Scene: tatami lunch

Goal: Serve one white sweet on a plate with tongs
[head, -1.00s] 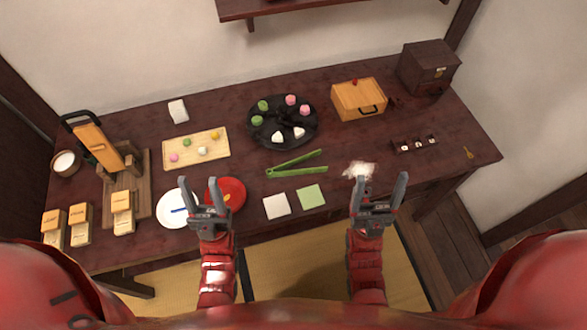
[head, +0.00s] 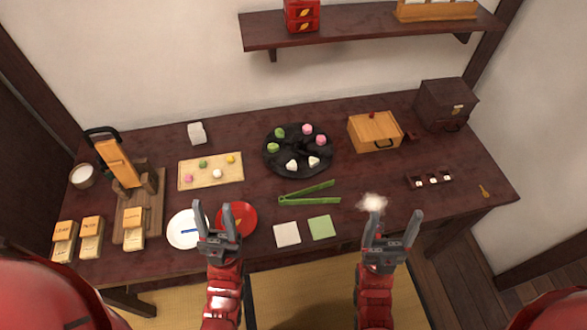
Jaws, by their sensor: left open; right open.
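Two white sweets (head: 302,164) sit at the front of a round black tray (head: 297,150), with green and pink sweets behind them. Green tongs (head: 309,194) lie on the table in front of the tray, with their legs spread to the right. A white plate (head: 188,230) and a red plate (head: 241,217) stand at the front left. My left gripper (head: 212,213) is open and empty, over the gap between the plates and partly hiding both. My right gripper (head: 393,222) is open and empty near the front edge, right of the tongs.
A wooden board (head: 211,171) holds several small coloured balls. White (head: 287,234) and green (head: 320,227) squares lie at the front. A white powdery patch (head: 373,202) is beyond my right gripper. A wooden box (head: 375,132) and dark chest (head: 446,106) stand at back right.

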